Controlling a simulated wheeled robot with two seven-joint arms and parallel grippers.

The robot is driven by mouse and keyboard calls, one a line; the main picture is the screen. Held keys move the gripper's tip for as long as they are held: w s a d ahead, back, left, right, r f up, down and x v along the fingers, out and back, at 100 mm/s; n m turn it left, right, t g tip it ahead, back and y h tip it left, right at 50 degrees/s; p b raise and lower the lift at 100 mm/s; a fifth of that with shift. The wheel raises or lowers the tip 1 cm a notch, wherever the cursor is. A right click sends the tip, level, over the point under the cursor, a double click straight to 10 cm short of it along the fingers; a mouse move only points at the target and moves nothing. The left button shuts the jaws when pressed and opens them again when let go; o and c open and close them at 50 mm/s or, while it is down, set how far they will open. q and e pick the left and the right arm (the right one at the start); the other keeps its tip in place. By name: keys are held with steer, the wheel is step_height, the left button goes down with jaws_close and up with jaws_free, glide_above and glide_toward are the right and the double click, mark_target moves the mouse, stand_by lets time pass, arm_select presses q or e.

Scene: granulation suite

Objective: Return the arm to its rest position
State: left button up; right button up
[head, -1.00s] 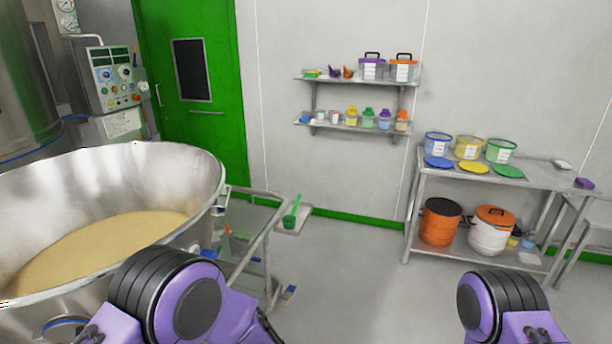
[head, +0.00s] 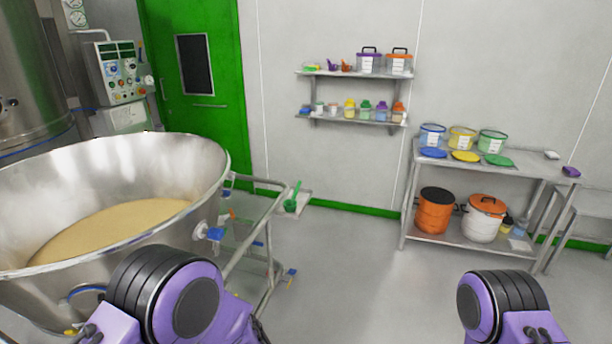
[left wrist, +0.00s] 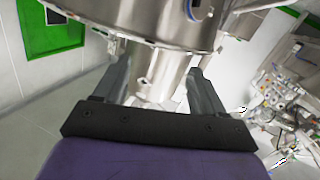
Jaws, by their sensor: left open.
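My left arm shows at the bottom of the head view as a purple link with a black joint; its gripper is out of that view. In the left wrist view my left gripper (left wrist: 160,85) has its two grey fingers apart, with nothing between them. Behind the fingers is the steel underside of a vessel (left wrist: 150,25). I cannot tell how far the fingers are from it. My right arm shows at the bottom right of the head view; its gripper is not visible.
A large steel bowl (head: 190,165) of tan powder (head: 110,225) on a wheeled frame stands close on the left. A steel rack (head: 470,257) with buckets is at the right. Shelves (head: 350,73) hang on the wall. The floor (head: 370,270) between is clear.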

arm_select(q)
steer(key=s+a+f+m+h+b, duration=0.2)
steer(key=s+f+m+h, duration=0.15)
steer(key=f, duration=0.35)
steer(key=s+a+f+m+h+b, duration=0.1)
steer(key=s+f+m+h+b, duration=0.1)
steer(key=f+h, duration=0.45)
steer(key=s+a+f+g+b, duration=0.3)
steer(key=s+f, duration=0.4)
steer(key=s, duration=0.4)
steer(key=s+a+f+g+b, duration=0.2)
steer(key=s+f+g+b, duration=0.1)
steer(key=s+f, duration=0.5)
steer(key=s, duration=0.2)
steer(key=shift+s+a+g, duration=0.35)
steer(key=shift+a+g, duration=0.05)
